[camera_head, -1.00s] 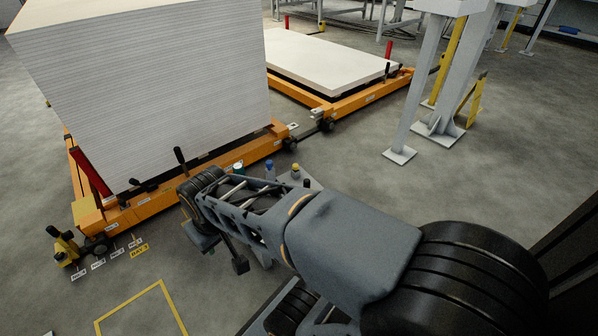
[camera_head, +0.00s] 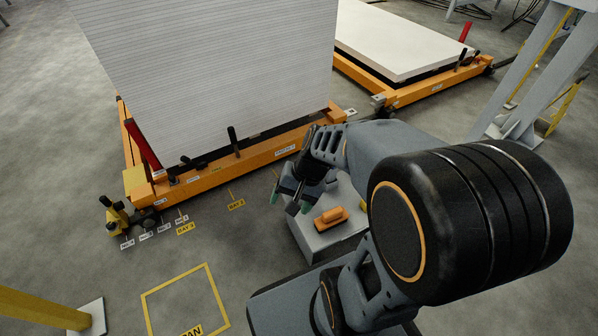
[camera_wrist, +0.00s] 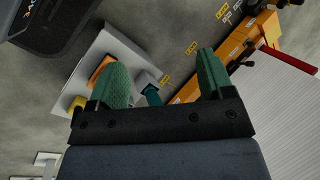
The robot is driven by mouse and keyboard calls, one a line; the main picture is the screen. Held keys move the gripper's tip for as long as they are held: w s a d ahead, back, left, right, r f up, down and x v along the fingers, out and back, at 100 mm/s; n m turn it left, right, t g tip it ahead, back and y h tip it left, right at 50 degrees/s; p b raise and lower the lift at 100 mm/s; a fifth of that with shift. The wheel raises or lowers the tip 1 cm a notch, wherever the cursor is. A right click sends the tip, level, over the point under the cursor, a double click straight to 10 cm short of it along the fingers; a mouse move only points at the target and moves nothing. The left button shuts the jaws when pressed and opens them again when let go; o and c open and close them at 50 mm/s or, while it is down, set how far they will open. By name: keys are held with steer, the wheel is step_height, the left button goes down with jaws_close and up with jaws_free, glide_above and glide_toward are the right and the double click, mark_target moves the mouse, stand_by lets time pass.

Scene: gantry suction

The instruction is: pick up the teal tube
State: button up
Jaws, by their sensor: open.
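In the wrist view the teal tube (camera_wrist: 152,95) shows between the two green-padded fingers, at the edge of the pale stand. Its lower part in the picture is hidden behind the dark gripper bar. My gripper (camera_wrist: 165,77) is open, with gaps between both fingers and the tube. I cannot tell how far the tube lies beyond the fingertips. In the head view my gripper (camera_head: 289,203) points down at the left side of the grey stand (camera_head: 312,238). I cannot make out the tube there.
An orange block-like item (camera_head: 330,218) lies on the stand, right of my gripper. A yellow item (camera_wrist: 77,103) shows in the wrist view. An orange cart (camera_head: 215,172) with a tall stack of white sheets (camera_head: 220,75) stands close behind.

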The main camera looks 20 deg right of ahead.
steer(key=w+d+f+m+t+p, duration=0.1)
steer(key=w+d+f+m+t, duration=0.3)
steer(key=m, duration=0.5)
steer(key=w+d+f+m+t+p, duration=0.2)
steer(key=d+f+m+t, duration=0.15)
steer(key=d+m, duration=0.4)
steer(key=w+d+f+m+t+p, duration=0.1)
steer(key=w+d+f+m+t, duration=0.3)
steer(key=m, duration=0.5)
steer(key=shift+m+t, duration=0.25)
steer(key=shift+t, duration=0.2)
steer(key=shift+d+b+x, duration=0.2)
steer(key=shift+b+x, duration=2)
steer(key=shift+x, duration=3.1)
steer(key=shift+w+a+f, duration=0.15)
steer(key=shift+w, duration=0.45)
steer(key=c, duration=1.1)
